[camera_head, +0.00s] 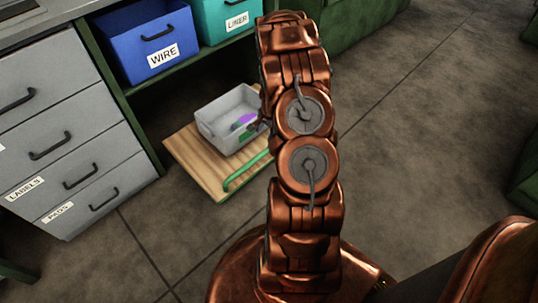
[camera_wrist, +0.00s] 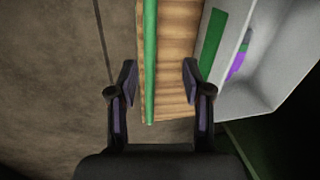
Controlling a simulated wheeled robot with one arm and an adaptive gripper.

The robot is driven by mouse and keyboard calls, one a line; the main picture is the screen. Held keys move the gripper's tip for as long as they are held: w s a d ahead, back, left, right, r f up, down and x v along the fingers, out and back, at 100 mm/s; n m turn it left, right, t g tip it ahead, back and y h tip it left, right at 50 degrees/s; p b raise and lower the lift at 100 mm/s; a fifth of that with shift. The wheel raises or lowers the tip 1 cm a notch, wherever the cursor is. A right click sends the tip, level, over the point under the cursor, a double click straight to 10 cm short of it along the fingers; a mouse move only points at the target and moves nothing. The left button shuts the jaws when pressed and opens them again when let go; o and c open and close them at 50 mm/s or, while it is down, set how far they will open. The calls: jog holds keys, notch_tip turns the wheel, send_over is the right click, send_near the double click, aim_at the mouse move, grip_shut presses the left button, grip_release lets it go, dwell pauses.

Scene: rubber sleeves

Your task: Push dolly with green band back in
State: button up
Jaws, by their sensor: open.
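The dolly (camera_head: 193,166) is a low wooden board standing out on the floor in front of the green shelf unit. A green bar (camera_head: 240,175) runs along its front edge. A light grey bin (camera_head: 218,117) with a green patch on its wall and something purple sits on the board. In the wrist view, the green bar (camera_wrist: 150,60), the wooden board (camera_wrist: 178,50) and the bin (camera_wrist: 270,75) with its green patch (camera_wrist: 213,42) show ahead. My gripper (camera_wrist: 160,78) is open and empty. The bar and board edge appear between its fingers; I cannot tell contact. My arm hides it in the head view.
A blue WIRE bin (camera_head: 147,45) and a teal LINER bin (camera_head: 226,18) stand on the shelf above. A grey drawer cabinet (camera_head: 60,120) stands to the left of the dolly. The floor (camera_head: 410,150) to the right is clear.

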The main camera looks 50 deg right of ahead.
jog(key=shift+m, duration=0.5)
jog(key=d+f+b, duration=0.1)
jog(key=f, duration=0.3)
jog(key=f+b, duration=0.1)
jog(key=f, duration=0.3)
jog(key=d+f+b, duration=0.1)
jog(key=f, duration=0.4)
jog(key=shift+w+d+b, duration=0.3)
jog(key=shift+d+b, duration=0.05)
jog(key=shift+b, duration=0.05)
grip_shut()
